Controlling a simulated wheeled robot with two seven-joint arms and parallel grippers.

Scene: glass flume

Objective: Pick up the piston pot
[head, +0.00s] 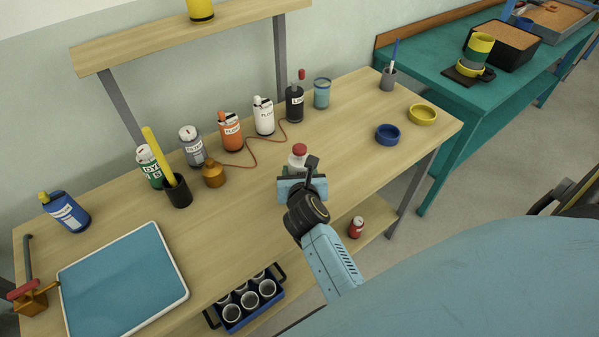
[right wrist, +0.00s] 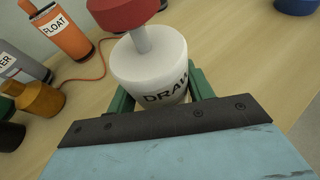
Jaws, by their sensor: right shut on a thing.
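The piston pot (head: 297,162) is a white pot with a red knob on a grey rod, over the middle of the wooden bench. In the right wrist view the pot (right wrist: 148,65) fills the upper middle, with part of a word, "DRAW", on its side. My right gripper (head: 298,178) is shut on the pot, with a green finger on each side of it in the right wrist view (right wrist: 160,88). The pot's base is hidden by the gripper, so I cannot tell whether it touches the bench. My left gripper is not in view.
An orange bottle (head: 230,131), a white bottle (head: 264,116) and a black bottle (head: 295,104) stand behind the pot. A brass pot (head: 213,174) is to the left. A blue ring (head: 387,135) and a yellow ring (head: 423,115) lie right. Bare bench surrounds the pot.

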